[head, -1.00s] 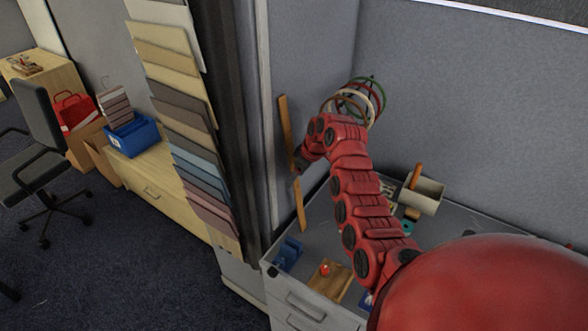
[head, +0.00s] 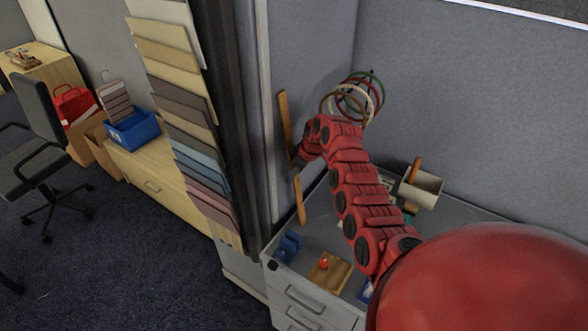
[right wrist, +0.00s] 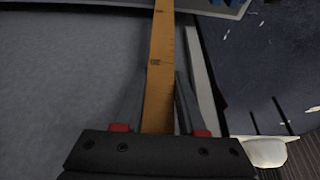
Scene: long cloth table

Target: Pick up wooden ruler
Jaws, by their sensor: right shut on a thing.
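The wooden ruler (head: 299,201) is a long, narrow orange-brown strip, held near upright beside the grey partition, close to its end post. My right gripper (head: 297,163) crosses its middle, so the ruler shows above and below it. In the right wrist view the ruler (right wrist: 160,65) with dark markings runs between the two fingers of my right gripper (right wrist: 160,100), which is shut on it. The lower end of the ruler appears near the back left edge of the cabinet top. My left gripper is not in view.
The grey drawer cabinet (head: 335,232) bears a blue holder (head: 287,248), a wooden board with a red knob (head: 328,272) and a beige cup (head: 420,189). Coloured hoops (head: 352,97) hang on the partition behind my arm. Sample panels (head: 185,110) stand left; open floor lies beyond.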

